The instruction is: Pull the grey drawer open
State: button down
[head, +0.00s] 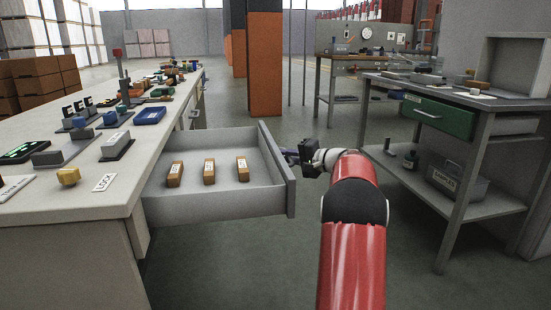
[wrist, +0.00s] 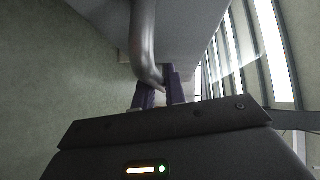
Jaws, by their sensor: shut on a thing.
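The grey drawer (head: 237,200) stands pulled out from the side of the long workbench in the head view. Several small orange-brown blocks with white labels (head: 209,171) lie in a row on its floor. My gripper (head: 292,157) is at the outer side of the drawer's front panel. In the wrist view, the two purple fingers of my gripper (wrist: 160,92) are shut on the curved metal drawer handle (wrist: 143,40). The handle is hidden behind the panel and gripper in the head view.
The long workbench (head: 95,205) on the left carries many small parts and a "LOCK" label (head: 104,183). On the right stands a grey bench with a green drawer (head: 439,116) and a lower shelf (head: 440,192). The floor between them is free around my arm.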

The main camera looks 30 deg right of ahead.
jog(key=shift+s+d, duration=0.1)
jog(key=shift+d, duration=0.25)
jog(key=c, duration=1.5)
grip_release()
jog(key=shift+o, duration=0.2)
jog(key=v, duration=0.7)
jog(key=shift+s+d, duration=0.2)
jog(key=shift+s, duration=0.15)
jog(key=shift+r, duration=0.15)
